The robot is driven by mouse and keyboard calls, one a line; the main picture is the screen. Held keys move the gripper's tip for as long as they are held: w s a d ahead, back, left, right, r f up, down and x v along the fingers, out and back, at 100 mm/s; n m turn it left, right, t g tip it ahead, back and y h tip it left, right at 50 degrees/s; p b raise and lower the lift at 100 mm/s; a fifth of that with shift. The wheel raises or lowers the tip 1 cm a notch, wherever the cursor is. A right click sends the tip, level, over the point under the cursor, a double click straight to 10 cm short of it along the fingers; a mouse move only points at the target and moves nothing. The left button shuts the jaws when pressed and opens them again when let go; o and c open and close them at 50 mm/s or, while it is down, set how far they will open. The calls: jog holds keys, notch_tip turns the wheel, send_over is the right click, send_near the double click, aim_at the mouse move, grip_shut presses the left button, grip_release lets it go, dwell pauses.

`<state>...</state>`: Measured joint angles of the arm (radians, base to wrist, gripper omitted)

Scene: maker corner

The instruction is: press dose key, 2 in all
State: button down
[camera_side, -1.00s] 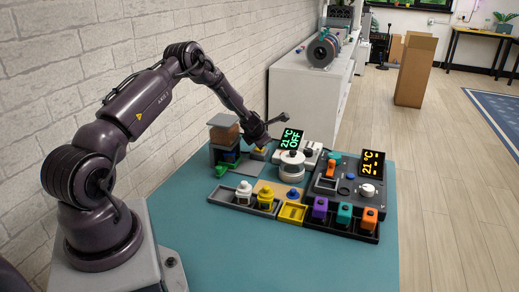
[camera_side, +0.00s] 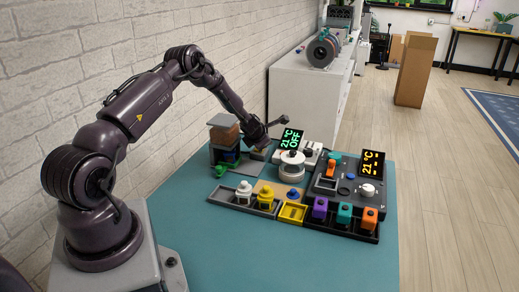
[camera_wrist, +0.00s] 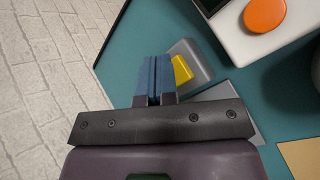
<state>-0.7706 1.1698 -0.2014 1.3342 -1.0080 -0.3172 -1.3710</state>
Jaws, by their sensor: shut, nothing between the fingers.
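A yellow key (camera_wrist: 182,69) sits on a small grey housing (camera_wrist: 193,56) on the teal table; I take it for the dose key, though no label shows. My gripper (camera_wrist: 154,80) is shut and empty, its blue fingers side by side. In the wrist view the fingertips cover the left part of the key; whether they touch it I cannot tell. In the side view my gripper (camera_side: 263,145) is low over the key's place, behind the white device, and the key is mostly hidden.
A white device with an orange round button (camera_wrist: 264,14) stands close to the right in the wrist view. A grey stand with coloured blocks (camera_side: 224,155) is just left of my gripper in the side view. Trays of coloured pieces and a dark console (camera_side: 325,184) lie nearer and right.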

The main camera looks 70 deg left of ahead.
jog(key=shift+f, duration=0.55)
dwell(0.6)
jog(key=shift+r, duration=0.95)
jog(key=shift+r, duration=2.5)
jog(key=shift+r, duration=0.1)
dwell(0.3)
notch_tip(320, 180, up, 4)
jog(key=shift+f, duration=0.15)
jog(key=shift+f, duration=0.1)
